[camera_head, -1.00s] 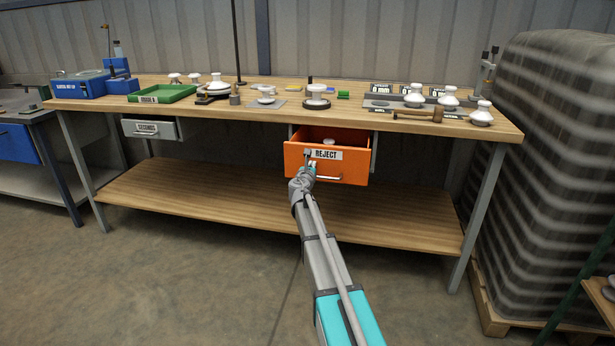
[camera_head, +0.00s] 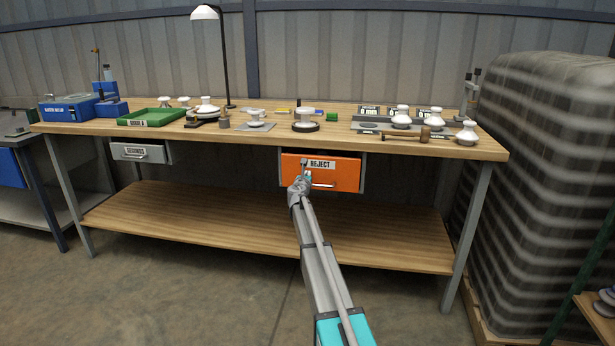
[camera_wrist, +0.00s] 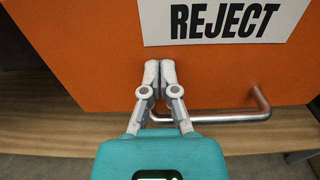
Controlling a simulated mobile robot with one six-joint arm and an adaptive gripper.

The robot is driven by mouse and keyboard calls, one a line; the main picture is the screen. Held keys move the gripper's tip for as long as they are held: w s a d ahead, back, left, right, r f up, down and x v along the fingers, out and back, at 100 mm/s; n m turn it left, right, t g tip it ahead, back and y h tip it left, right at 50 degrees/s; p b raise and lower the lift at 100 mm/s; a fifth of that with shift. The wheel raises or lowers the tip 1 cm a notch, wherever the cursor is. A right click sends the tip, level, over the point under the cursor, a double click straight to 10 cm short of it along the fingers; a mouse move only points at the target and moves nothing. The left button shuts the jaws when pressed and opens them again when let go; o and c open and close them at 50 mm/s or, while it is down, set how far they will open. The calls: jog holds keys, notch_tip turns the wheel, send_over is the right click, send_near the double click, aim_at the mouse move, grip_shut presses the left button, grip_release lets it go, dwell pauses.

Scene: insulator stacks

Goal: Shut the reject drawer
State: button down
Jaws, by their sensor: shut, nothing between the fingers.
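The reject drawer (camera_head: 345,177) has an orange front with a white REJECT label and hangs under the bench top. Its inside no longer shows in the head view, and it looks shut or nearly so. My gripper (camera_head: 304,165) is at the left part of the drawer front, beside the label. In the wrist view my gripper (camera_wrist: 160,66) has its fingertips together and empty, at the orange front just below the label (camera_wrist: 225,20). They appear to touch it. The metal bar handle (camera_wrist: 225,116) runs to the right; its left end is hidden behind the fingers.
The wooden bench top (camera_head: 250,134) carries a green tray (camera_head: 152,117), a lamp (camera_head: 222,60), white insulators and a mallet (camera_head: 410,134). A grey SECONDS drawer (camera_head: 138,152) hangs at left. A lower shelf (camera_head: 220,215) lies below. A wrapped stack (camera_head: 545,190) stands at right.

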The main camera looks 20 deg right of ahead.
jog(key=shift+w+d, duration=0.15)
jog(key=shift+w, duration=0.1)
jog(key=v, duration=1.4)
jog(key=shift+s, duration=0.3)
jog(key=s+a+f+m+g+y, duration=0.1)
jog(key=s+a+f+m+g, duration=0.25)
jog(key=s+m, duration=0.35)
jog(key=s+a+f+m+g+y, duration=0.1)
jog(key=s+a+f+m+g, duration=0.15)
jog(key=s+f+m, duration=0.45)
jog(key=s+a+f+m+g, duration=0.2)
jog(key=s+m+g, duration=0.1)
jog(key=s+m, duration=0.4)
jog(key=s+a+f+m+g+y, duration=0.3)
jog(key=s+a+m+y, duration=0.1)
jog(key=s+a, duration=0.5)
jog(key=s+a+f+m+g+y, duration=0.35)
jog(key=s+a, duration=0.25)
jog(key=s, duration=0.5)
notch_tip(320, 180, up, 35)
jog(key=p, duration=3.4)
jog(key=shift+w+f+m, duration=0.15)
jog(key=shift+f+m, duration=0.1)
jog(key=shift+m, duration=0.1)
